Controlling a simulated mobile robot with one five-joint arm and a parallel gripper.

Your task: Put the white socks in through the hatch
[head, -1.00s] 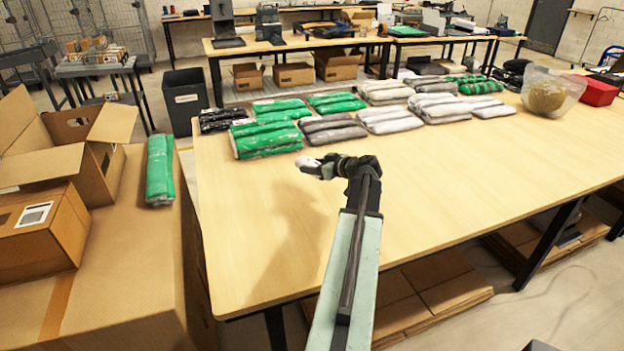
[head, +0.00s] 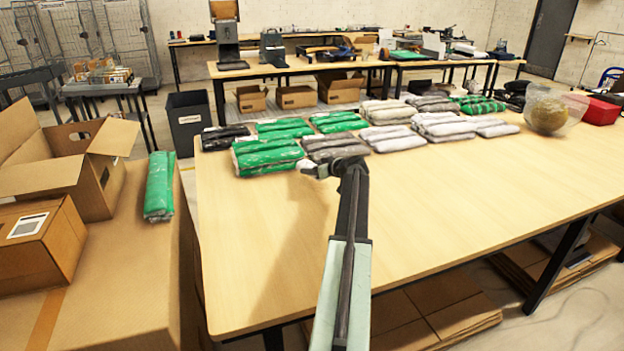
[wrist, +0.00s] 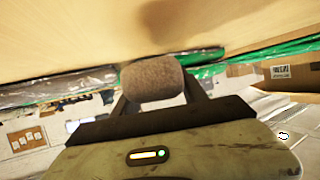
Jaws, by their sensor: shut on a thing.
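My gripper (head: 312,168) is over the near-left part of the wooden table, just in front of the row of folded packs. It is shut on a small, pale rolled bundle, the white socks (head: 308,167). In the wrist view the white socks (wrist: 152,78) look grey-brown in shade, gripped between the two dark fingers. They appear to be held above the table, but the exact height is hard to tell. I cannot make out a hatch in either view.
Green packs (head: 266,157), grey packs (head: 336,147) and white packs (head: 395,138) line the table's far side. A clear bag (head: 553,110) and red box (head: 600,112) are at right. An open carton (head: 95,170) and green pack (head: 159,187) are at left. The table's front (head: 450,210) is clear.

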